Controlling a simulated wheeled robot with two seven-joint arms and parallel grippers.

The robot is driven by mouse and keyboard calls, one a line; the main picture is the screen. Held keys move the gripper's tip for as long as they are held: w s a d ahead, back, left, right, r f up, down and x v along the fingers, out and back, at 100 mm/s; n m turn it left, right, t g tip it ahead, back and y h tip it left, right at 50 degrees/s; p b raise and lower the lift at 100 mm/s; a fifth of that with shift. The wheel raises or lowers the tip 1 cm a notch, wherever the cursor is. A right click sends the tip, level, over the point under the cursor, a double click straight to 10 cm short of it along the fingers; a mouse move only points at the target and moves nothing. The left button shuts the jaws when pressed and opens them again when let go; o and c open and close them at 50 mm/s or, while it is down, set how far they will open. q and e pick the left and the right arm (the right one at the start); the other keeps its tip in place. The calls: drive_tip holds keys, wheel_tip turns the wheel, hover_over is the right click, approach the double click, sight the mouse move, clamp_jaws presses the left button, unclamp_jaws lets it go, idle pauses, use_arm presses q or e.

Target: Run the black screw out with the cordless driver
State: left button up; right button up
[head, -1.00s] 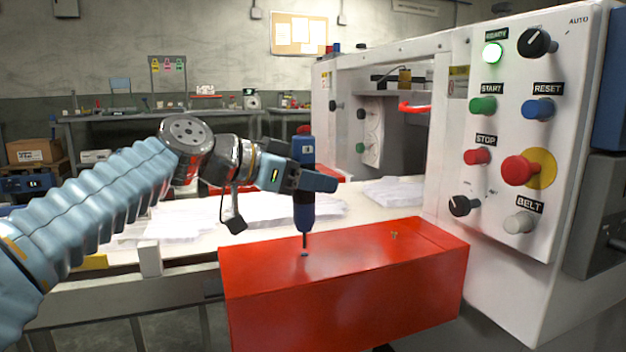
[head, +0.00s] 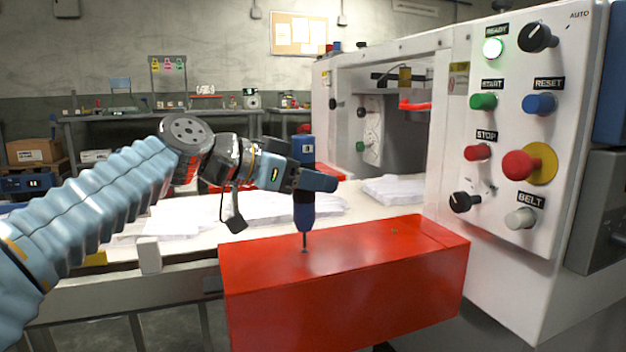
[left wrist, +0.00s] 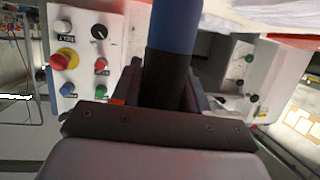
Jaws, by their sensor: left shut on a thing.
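The cordless driver (head: 304,215), blue with a dark lower body, stands upright with its thin bit pointing down. My left gripper (head: 312,179) is shut around its middle. In the left wrist view the driver (left wrist: 172,45) rises between the fingers (left wrist: 165,95). The bit's tip meets the top of a red box (head: 345,290) left of its middle. A small dark spot (head: 304,251) at the tip may be the black screw; it is too small and covered to tell how far it stands out. My right gripper is not in view.
A small brass-coloured screw (head: 394,231) is on the box top to the right. A white machine with a control panel (head: 515,130) stands close on the right; its green READY lamp (head: 493,48) is lit. White sheets (head: 395,190) lie on the conveyor behind the box.

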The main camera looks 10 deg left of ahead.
sight(313, 144)
use_arm(q)
drive_tip(key=shift+f+b, duration=0.4)
drive_tip(key=shift+b, duration=0.35)
idle(1.4)
clamp_jaws()
drive_tip(key=shift+a+r+p, duration=0.1)
drive_tip(key=shift+r+p, duration=0.6)
drive_tip(key=shift+r, duration=0.2)
drive_tip(key=shift+r+p, duration=2.05)
drive_tip(key=shift+r, duration=0.3)
